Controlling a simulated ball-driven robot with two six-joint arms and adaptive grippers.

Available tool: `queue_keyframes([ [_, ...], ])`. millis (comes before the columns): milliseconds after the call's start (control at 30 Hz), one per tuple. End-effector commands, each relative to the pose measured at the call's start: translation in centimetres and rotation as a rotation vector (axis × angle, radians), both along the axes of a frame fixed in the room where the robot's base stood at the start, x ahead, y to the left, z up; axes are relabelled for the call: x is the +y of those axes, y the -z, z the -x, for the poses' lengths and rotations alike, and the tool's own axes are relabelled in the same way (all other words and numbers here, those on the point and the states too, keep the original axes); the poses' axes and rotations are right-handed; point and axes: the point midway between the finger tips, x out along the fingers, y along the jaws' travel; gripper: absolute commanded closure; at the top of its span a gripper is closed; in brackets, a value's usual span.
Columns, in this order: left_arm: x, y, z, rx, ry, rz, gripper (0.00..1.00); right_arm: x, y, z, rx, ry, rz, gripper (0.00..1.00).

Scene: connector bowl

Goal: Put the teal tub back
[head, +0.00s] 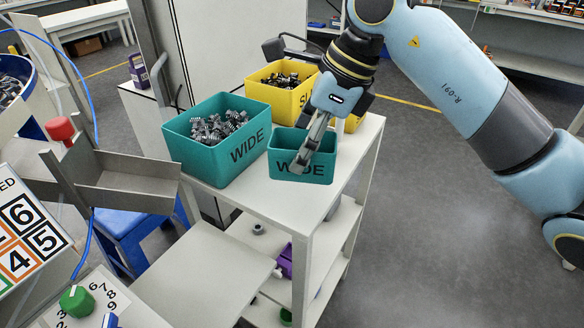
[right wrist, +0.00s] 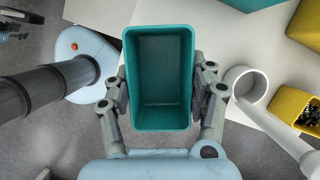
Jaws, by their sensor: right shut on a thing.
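The small teal tub (head: 314,163), marked WIDE, is at the right part of the white cart top in the head view. My right gripper (head: 303,160) is shut on it. In the right wrist view, the fingers clasp the teal tub (right wrist: 159,82) from both sides, and its inside looks empty. I cannot tell whether its base touches the cart top. A larger teal bin (head: 190,157), also marked WIDE and full of grey metal connectors, stands to its left. My left gripper is not in view.
A yellow bin (head: 258,100) of dark parts stands behind, with a smaller yellow tub (head: 353,123) partly hidden by my gripper. The white cart top (head: 262,200) is bare in front of the large bin. A grey metal tray (head: 120,182) stands at left. Grey floor lies right of the cart.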

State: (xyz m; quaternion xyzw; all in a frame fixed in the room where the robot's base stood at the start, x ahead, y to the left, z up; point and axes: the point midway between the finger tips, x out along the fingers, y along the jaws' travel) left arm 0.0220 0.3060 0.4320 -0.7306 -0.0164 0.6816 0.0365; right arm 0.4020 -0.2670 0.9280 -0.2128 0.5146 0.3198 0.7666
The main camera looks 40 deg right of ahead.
Motion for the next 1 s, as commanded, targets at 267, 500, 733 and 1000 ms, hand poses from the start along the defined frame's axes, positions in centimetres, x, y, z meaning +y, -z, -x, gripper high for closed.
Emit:
queue_keyframes([
  [267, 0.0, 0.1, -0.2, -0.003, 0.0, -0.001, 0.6, 0.6, 1.7, -2.3, 0.0, -0.001, 0.0, 0.77],
  [500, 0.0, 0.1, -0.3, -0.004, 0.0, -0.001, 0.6, 0.6, 5.1, -2.2, 0.002, 0.001, 0.0, 0.77],
  [733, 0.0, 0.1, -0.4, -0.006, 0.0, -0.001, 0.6, 0.6, 5.4, -2.3, -0.002, 0.0, 0.002, 0.77],
  [1000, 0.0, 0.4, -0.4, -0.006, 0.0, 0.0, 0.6, 0.6, 5.7, -2.2, -0.002, 0.0, 0.002, 0.29],
])
